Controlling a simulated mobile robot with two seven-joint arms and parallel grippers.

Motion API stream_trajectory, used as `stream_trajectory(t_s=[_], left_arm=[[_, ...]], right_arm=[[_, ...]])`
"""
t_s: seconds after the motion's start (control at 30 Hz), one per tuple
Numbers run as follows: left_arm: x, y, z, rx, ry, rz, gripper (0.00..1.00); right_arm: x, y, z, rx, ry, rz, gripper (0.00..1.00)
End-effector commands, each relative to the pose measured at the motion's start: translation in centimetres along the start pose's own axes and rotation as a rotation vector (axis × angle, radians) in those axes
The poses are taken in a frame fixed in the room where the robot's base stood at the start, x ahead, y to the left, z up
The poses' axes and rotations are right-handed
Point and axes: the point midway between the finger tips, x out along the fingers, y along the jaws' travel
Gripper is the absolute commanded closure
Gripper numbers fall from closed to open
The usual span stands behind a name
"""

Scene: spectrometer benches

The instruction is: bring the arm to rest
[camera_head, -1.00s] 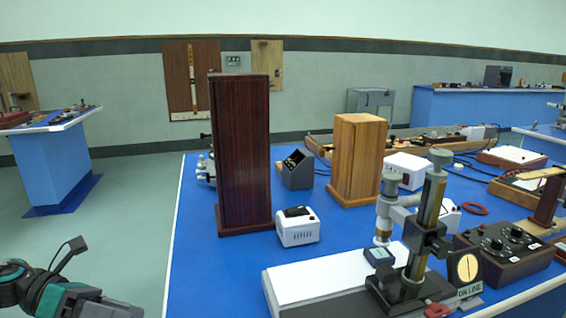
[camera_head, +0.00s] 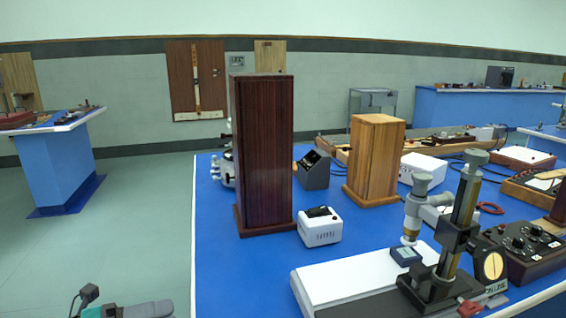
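Part of my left arm (camera_head: 122,310) shows at the bottom left edge of the head view, over the floor and left of the blue bench. Only a dark link end and a grey-green piece are in the picture. Its gripper fingers cannot be made out. My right arm and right gripper are not in view. No held object shows.
A blue bench (camera_head: 209,262) fills the middle and right, bearing a dark wooden tower (camera_head: 264,155), a lighter wooden box (camera_head: 374,160), a white device (camera_head: 320,228) and a microscope stand (camera_head: 455,235). Another blue bench (camera_head: 58,168) stands at left. Floor (camera_head: 130,220) between them is clear.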

Motion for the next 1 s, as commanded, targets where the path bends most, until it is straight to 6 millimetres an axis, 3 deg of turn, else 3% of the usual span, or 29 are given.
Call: stream_trajectory(t_s=[0.27,0.5,0.7,0.73,1.0], left_arm=[[-3.9,6.4,-2.0,-0.655,-0.500,0.183,0.41],[-9.4,11.4,-6.9,-1.104,-0.854,0.364,0.41],[-13.6,13.6,-12.1,-1.368,-1.089,0.515,0.41],[-13.8,13.7,-12.8,-1.401,-1.112,0.519,0.41],[-8.9,13.7,-15.4,-1.615,-1.151,0.321,0.41]], right_arm=[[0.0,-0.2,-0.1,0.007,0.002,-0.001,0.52],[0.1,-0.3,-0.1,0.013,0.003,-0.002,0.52],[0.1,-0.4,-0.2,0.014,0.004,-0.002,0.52],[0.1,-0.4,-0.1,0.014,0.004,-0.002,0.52],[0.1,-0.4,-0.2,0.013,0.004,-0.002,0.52]])
